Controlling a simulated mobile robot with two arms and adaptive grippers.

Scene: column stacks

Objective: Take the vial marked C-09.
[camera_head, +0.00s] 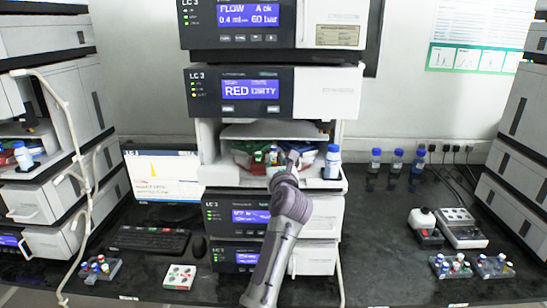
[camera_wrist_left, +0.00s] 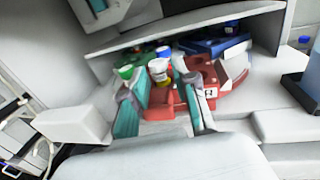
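My left gripper (camera_head: 284,160) reaches into the open shelf bay of the middle column stack. In the left wrist view its two teal-padded fingers (camera_wrist_left: 161,78) stand apart, with a white vial with a yellow band (camera_wrist_left: 159,72) between or just beyond their tips. I cannot tell whether they touch it. A red holder (camera_wrist_left: 168,106) lies between the fingers. No vial mark, including C-09, is readable. My right gripper is not in view.
A red block (camera_wrist_left: 222,75) and a dark blue block (camera_wrist_left: 205,45) sit close right of the fingers, under a shelf plate. A blue-capped bottle (camera_head: 332,162) stands at the bay's right. Small vial racks (camera_head: 101,269) lie on the bench.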

